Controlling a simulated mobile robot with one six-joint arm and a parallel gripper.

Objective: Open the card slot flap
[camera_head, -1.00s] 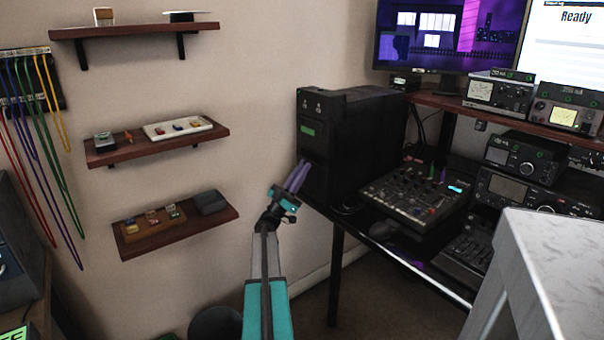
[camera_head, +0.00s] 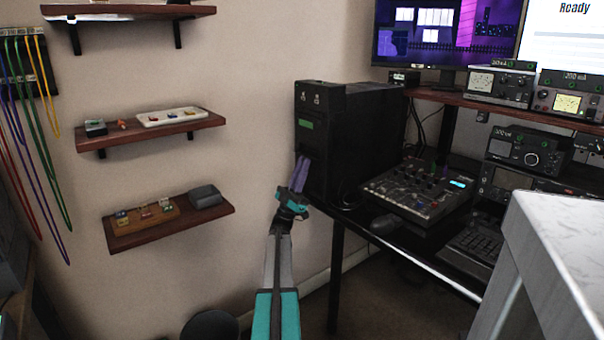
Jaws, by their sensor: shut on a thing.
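A black box-shaped unit (camera_head: 355,135) stands on the left end of the desk, with a green label (camera_head: 306,123) on its narrow front. My gripper (camera_head: 301,162) has purple fingers and is at this front, below the green label. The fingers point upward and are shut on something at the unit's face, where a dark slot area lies. The card slot flap is too dark and too covered by the fingers to make out clearly, so I cannot tell its angle.
A mixer panel (camera_head: 415,190) and a dark mouse (camera_head: 384,225) are right of the unit. Wall shelves (camera_head: 150,130) with small items are at left. A pale cabinet (camera_head: 560,240) stands at the right front. Open space lies between the shelves and the unit.

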